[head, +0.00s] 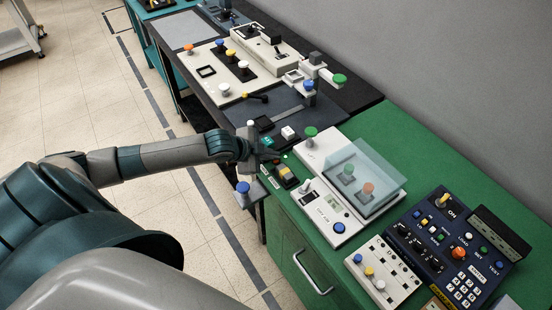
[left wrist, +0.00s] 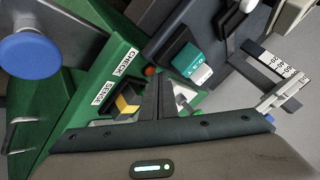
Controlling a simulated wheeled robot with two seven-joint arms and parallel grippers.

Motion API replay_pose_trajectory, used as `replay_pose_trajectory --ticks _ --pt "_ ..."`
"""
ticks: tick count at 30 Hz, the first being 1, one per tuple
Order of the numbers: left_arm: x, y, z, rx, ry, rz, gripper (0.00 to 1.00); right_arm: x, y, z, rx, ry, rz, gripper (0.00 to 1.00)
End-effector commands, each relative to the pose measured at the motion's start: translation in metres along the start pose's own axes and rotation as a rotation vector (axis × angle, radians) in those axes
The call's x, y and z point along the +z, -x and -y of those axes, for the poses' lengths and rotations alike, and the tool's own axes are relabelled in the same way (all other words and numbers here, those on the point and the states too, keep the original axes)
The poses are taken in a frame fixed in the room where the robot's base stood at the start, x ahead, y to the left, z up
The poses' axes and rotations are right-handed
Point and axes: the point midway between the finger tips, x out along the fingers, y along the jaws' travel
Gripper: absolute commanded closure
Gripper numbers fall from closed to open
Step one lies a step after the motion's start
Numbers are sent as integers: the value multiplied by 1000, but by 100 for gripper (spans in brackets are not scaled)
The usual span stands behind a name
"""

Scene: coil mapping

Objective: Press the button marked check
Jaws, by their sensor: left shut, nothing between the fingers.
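A white label reading CHECK (left wrist: 124,62) is on the green panel in the left wrist view. A small reddish round part (left wrist: 149,71) shows beside it, close to my fingers; I cannot tell for sure that it is the check button. A second label (left wrist: 101,100) sits lower left, by a yellow and black switch (left wrist: 128,103). That switch also shows in the head view (head: 287,174). My left gripper (head: 270,156) is shut and empty at the near-left edge of the green bench, its fingertips (left wrist: 163,76) beside the reddish part. Contact cannot be told. My right gripper is not in view.
A blue knob (head: 242,187) on a grey bracket stands off the bench edge, close to my left gripper. A clear cover (head: 362,175) stands over knobs to the right. A teal-faced device (left wrist: 193,62) is just beyond the fingers. Dark control panels (head: 440,245) fill the right.

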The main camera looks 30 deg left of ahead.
Motion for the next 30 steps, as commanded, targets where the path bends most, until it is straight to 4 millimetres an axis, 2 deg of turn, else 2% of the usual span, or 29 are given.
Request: replay_pose_trajectory --ticks 11,30 --pt "-4 3 4 -5 -1 -5 100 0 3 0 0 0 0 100" --pt "-28 36 28 -6 -2 -6 100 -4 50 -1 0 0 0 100"
